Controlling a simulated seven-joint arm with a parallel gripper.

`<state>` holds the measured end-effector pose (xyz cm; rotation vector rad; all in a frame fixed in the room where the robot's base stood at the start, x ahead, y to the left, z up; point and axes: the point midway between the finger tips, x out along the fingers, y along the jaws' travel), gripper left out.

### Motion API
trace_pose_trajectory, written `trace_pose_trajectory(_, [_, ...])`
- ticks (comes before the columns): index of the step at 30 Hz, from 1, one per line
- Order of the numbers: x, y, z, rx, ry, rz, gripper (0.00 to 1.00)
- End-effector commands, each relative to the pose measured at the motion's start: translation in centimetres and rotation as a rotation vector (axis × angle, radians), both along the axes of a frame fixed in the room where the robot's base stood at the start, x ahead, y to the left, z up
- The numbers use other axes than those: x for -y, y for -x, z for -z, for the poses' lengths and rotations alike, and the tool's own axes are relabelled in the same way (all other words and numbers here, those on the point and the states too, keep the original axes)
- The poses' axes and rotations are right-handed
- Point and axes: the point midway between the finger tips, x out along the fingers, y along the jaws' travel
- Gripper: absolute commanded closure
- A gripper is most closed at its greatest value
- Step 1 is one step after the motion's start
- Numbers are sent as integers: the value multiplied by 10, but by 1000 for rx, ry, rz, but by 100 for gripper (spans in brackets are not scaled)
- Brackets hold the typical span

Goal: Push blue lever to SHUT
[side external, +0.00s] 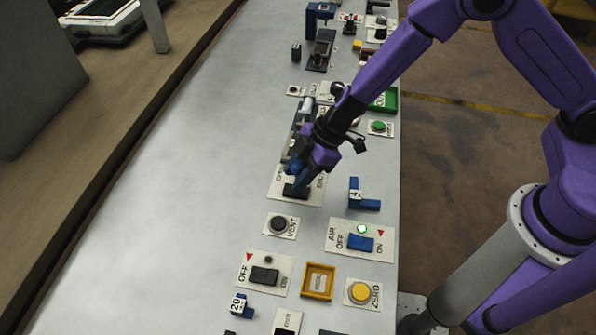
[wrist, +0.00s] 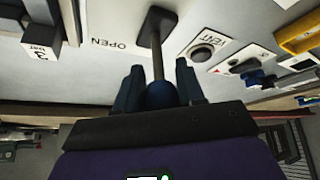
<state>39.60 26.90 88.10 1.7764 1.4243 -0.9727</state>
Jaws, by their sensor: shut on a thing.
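The blue lever has a round blue knob (wrist: 161,95), a grey shaft and a dark base (wrist: 157,22) on a white label plate. The word OPEN shows upside down on the plate in the wrist view; SHUT cannot be made out. In the side view the plate (side external: 312,198) lies mid-panel, partly covered by my gripper. My gripper (side external: 297,172) is shut on the knob, with one finger on each side of it in the wrist view (wrist: 160,85). The lever leans from its base toward my gripper.
The VENT button (side external: 279,224) sits close beside the lever plate. The AIR switch (side external: 360,242), a blue block marked 4 (side external: 363,196) and a green button (side external: 379,127) are nearby. The left part of the grey panel (side external: 180,200) is clear.

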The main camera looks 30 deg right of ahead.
Motion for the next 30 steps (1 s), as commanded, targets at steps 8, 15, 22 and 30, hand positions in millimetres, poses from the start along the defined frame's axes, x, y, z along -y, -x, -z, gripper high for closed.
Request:
trace_pose_trajectory(8, [-1,0,-1,1,-3,-1,39])
trace_pose_trajectory(15, [1,0,-4,1,-2,1,39])
trace_pose_trajectory(22, [15,3,-28,3,-3,2,39])
trace_pose_trajectory(30, [36,9,-65,3,-3,0,39])
